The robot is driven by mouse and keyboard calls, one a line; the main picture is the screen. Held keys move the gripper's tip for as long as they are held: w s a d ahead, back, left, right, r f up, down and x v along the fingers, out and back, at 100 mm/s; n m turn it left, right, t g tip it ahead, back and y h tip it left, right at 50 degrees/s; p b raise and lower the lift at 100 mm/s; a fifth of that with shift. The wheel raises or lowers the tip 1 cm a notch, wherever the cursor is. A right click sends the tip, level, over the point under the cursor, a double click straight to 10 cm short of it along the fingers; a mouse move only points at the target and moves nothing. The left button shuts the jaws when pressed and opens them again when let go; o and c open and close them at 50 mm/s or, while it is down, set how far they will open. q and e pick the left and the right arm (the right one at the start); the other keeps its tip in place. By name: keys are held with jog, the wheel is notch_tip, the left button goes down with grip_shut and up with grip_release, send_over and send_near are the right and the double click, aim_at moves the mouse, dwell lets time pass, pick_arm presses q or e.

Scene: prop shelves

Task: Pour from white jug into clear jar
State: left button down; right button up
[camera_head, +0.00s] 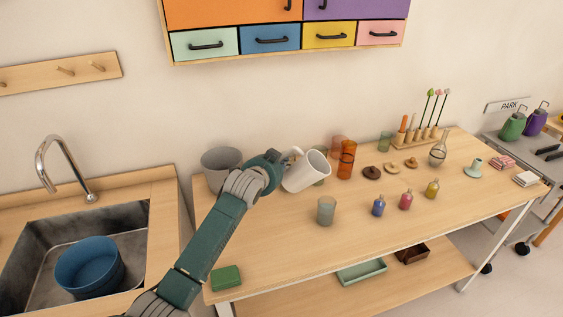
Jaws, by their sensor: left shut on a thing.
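The white jug (301,174) is in my left gripper (285,164), held above the table and tilted with its open mouth toward the right. The gripper is shut on it at the handle side, and its fingers are mostly hidden. The clear jar (326,210), greyish and see-through, stands upright on the table below and slightly right of the jug. Jug and jar are apart. I cannot see any stream between them or tell what the jar holds. My right gripper does not show.
A grey pot (217,163) stands behind my left arm. Amber glassware (346,160) is just right of the jug. Small blue (378,206), pink (406,200) and yellow (432,188) bottles stand right of the jar. A green block (226,278) lies at the table's front left.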

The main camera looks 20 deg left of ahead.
pick_arm(q)
jog(key=shift+r+p, duration=0.4)
jog(key=shift+r, duration=0.05)
jog(key=shift+f, duration=0.3)
jog(key=shift+s+d+f+n+h+b, duration=0.15)
jog(key=shift+f+n+h+b, duration=0.2)
jog(key=shift+f+b, duration=0.35)
jog(key=shift+d+f+n+h+b, duration=0.15)
jog(key=shift+f+n+h+b, duration=0.1)
jog(key=shift+n+b, duration=0.4)
jog(key=shift+b, duration=0.35)
jog(key=shift+a+f+n+h+b, duration=0.4)
jog(key=shift+f+b, duration=0.25)
jog(key=shift+b, duration=0.4)
jog(key=shift+a+f+n+h+b, duration=0.35)
jog(key=shift+f+n+b, duration=0.25)
jog(key=shift+b, duration=0.45)
jog(key=shift+a+f+n+h+b, duration=0.4)
jog(key=shift+f+b, duration=0.3)
jog(key=shift+b, duration=0.35)
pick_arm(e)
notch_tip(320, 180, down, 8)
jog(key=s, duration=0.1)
